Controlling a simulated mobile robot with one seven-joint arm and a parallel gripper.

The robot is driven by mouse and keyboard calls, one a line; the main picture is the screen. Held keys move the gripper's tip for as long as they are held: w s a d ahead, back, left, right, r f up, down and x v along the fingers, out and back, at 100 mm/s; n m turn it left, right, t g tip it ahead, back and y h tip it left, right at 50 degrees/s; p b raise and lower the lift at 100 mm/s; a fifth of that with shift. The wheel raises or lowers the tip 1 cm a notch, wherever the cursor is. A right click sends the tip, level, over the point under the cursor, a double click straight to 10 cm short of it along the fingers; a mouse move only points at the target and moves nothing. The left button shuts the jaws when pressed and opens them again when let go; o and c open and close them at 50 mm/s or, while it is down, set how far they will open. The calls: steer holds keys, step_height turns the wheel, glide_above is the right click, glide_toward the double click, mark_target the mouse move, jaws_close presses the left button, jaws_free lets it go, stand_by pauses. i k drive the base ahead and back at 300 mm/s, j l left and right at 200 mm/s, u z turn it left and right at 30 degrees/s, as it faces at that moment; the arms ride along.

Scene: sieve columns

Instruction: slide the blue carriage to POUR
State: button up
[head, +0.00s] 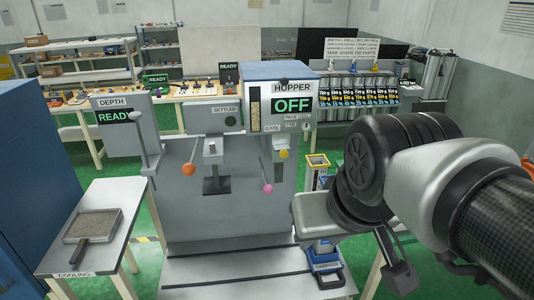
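The blue carriage (326,265) sits at the right end of the slotted grey bench in the head view, near its front right corner. My arm comes in from the right, and its wrist hangs over the carriage. The pale block at the wrist's end, my gripper (322,228), is just above or at the carriage's top. Its fingertips cannot be made out, so I cannot tell whether it is open, shut or touching the carriage. No POUR label can be read in this view.
The slotted bench (215,268) is clear left of the carriage. Above it hang an orange knob (187,169) and a pink knob (267,188). The hopper (280,105) reads OFF. A cooling table (93,249) with a sieve pan (92,226) stands at left.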

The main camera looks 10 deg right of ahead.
mark_target(327, 263)
steer(key=i+l, duration=0.75)
steer(key=i, duration=0.15)
